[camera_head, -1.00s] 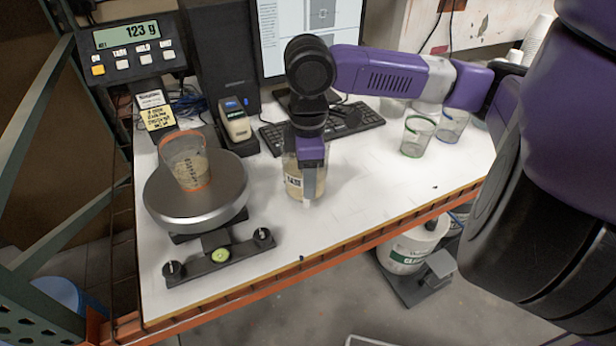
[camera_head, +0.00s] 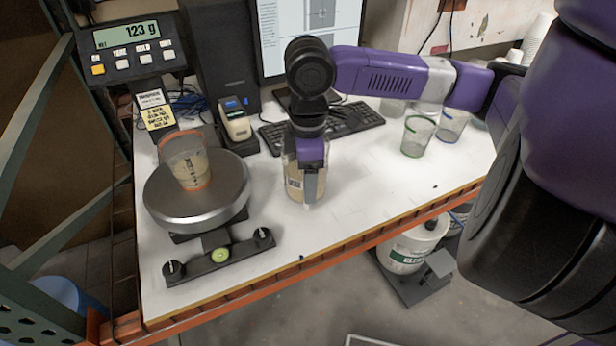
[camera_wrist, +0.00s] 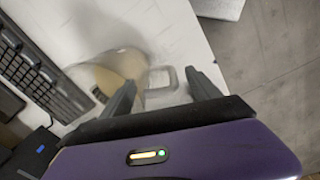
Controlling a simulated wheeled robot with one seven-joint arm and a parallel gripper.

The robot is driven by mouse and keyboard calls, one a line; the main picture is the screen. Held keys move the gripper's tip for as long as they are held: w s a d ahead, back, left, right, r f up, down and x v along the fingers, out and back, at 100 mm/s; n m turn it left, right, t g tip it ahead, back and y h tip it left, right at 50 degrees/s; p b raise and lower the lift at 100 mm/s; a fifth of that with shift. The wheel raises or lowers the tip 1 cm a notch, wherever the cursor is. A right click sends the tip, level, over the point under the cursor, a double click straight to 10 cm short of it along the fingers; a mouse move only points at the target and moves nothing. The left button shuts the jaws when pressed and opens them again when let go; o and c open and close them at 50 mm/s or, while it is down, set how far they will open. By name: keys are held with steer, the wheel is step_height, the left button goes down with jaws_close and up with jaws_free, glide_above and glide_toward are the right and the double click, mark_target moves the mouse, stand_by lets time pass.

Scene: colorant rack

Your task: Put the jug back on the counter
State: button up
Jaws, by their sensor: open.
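The jug (camera_head: 291,187) is clear, with beige contents and a label. It stands upright on the white counter (camera_head: 365,195), right of the scale. My gripper (camera_head: 311,186) points down at the jug's near side and hides part of it. The fingers are apart, on either side of the handle. I cannot tell whether either finger touches it.
A cup with an orange rim (camera_head: 190,165) stands on the scale (camera_head: 197,207); the display (camera_head: 128,36) reads 123 g. A keyboard (camera_head: 335,128) lies behind the jug. Cups with green (camera_head: 416,137) and blue (camera_head: 452,125) rims stand to the right. The counter's orange front edge (camera_head: 345,243) is near.

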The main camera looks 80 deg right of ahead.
step_height(320, 180, up, 12)
steer(key=w+a+r+m+t+y, duration=0.2)
steer(key=w+a+r+t+y, duration=0.2)
steer(key=w+a+t, duration=0.75)
steer(key=w+a+r+m+t+y, duration=0.2)
steer(key=w+a+r+t+y, duration=0.3)
steer(key=w+a, duration=1.05)
steer(key=s+a+f+m+h, duration=0.2)
steer(key=s+f+m+h, duration=0.25)
steer(key=s+f, duration=0.4)
steer(key=s+a+f+m+h, duration=0.1)
steer(key=s+f+m+h, duration=0.3)
steer(key=f, duration=0.8)
steer(key=s+d+f+n+g, duration=0.1)
steer(key=s+n, duration=0.3)
steer(key=s, duration=0.7)
steer(key=s+f+n+g, duration=0.1)
steer(key=s+f+n, duration=0.3)
steer(key=s, duration=0.8)
steer(key=shift+d, duration=0.35)
steer(key=shift+n, duration=0.25)
